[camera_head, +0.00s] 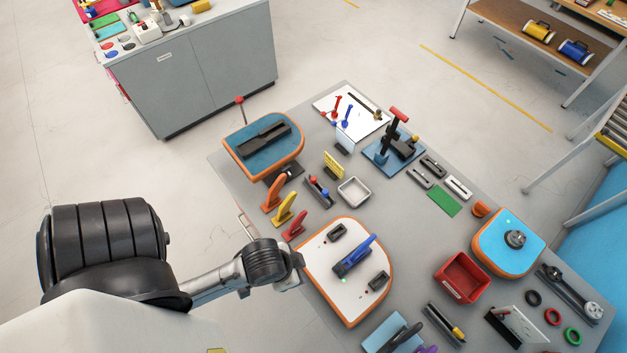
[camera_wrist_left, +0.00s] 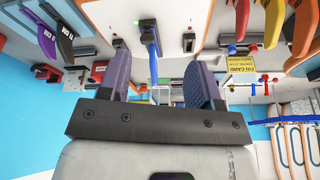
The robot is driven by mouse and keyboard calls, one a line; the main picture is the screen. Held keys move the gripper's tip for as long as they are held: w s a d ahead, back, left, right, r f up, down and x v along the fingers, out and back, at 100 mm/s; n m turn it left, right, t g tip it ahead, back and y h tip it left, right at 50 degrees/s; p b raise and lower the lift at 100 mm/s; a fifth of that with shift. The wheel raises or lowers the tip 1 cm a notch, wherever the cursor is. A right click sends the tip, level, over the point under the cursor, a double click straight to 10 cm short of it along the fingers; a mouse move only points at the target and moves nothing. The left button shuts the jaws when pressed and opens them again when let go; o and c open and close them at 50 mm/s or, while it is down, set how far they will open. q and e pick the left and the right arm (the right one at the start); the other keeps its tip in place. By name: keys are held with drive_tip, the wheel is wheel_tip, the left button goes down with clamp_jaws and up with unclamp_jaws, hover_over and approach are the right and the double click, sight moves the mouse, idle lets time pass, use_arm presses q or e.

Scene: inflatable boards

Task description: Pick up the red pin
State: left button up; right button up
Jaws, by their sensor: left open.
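A small dark rack (camera_head: 319,188) near the middle of the table holds a red-topped pin (camera_head: 312,180) and a blue-topped one. In the left wrist view, a red knob (camera_wrist_left: 232,50) that looks like the same pin sits right of the fingers, beside the yellow card. My left gripper (camera_wrist_left: 160,88) is open, its two purple-padded fingers apart with nothing held between them. In the head view my left wrist (camera_head: 285,268) is over the left edge of the white orange-rimmed board, and its fingertips are hidden there. My right gripper is out of view.
The white board (camera_head: 318,256) carries a blue lever (camera_head: 354,255). Orange, yellow and red handles (camera_head: 284,208) stand between my left wrist and the rack. A yellow card (camera_head: 333,165) and a metal tray (camera_head: 354,191) are close to the rack. A red bin (camera_head: 462,277) is farther right.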

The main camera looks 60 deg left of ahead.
use_arm(q)
drive_tip(key=w+a+r+m+t+y+b, duration=0.1)
drive_tip(key=w+a+r+m+t+b, duration=0.2)
drive_tip(key=w, duration=0.7)
drive_tip(key=w+a+r+m+t+y+b, duration=0.1)
drive_tip(key=w+a+r+b, duration=0.25)
drive_tip(key=w, duration=0.55)
drive_tip(key=w+a+r+m+t+y+b, duration=0.2)
drive_tip(key=w+a+r+b, duration=0.15)
drive_tip(key=w, duration=0.65)
drive_tip(key=m+g+h, duration=0.4)
drive_tip(key=m+g, duration=0.4)
drive_tip(key=g, duration=0.2)
hover_over(313, 178)
wheel_tip(313, 178, down, 17)
drive_tip(key=f, duration=0.5)
drive_tip(key=f+b, duration=0.1)
drive_tip(key=f, duration=0.2)
drive_tip(key=shift+d, duration=0.25)
drive_tip(key=shift+a+f, duration=0.2)
drive_tip(key=shift+f, duration=2.65)
